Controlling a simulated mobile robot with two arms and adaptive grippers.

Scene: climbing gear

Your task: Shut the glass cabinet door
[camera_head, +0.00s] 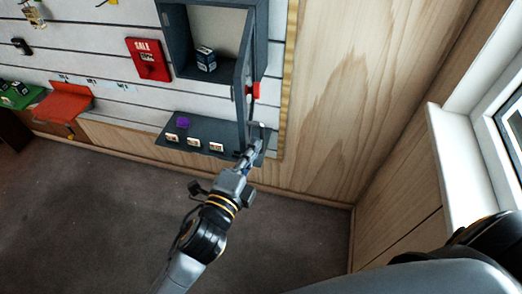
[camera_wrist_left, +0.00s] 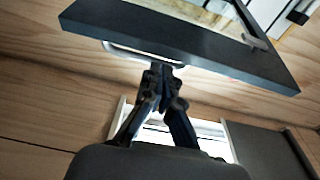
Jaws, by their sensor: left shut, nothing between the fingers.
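The dark grey cabinet (camera_head: 178,45) hangs on the slatted wall, with a small dark box (camera_head: 206,60) inside. Its glass door (camera_head: 243,85) stands open, swung out from the right side and seen almost edge-on. A red piece (camera_head: 254,90) shows at the door's right side. In the left wrist view the door's dark frame (camera_wrist_left: 190,45) crosses the top, with a pale handle-like bar (camera_wrist_left: 125,50) along its lower edge. My left gripper (camera_head: 252,146) is shut and empty, close to the door's lower end. Its fingertips (camera_wrist_left: 162,70) overlap the frame's edge; contact is unclear.
A dark shelf (camera_head: 228,158) with a purple item (camera_head: 183,122) and several small white cards lies below the cabinet. Wood panelling (camera_head: 345,90) and a window (camera_head: 512,125) are right. Open floor (camera_head: 90,220) lies left.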

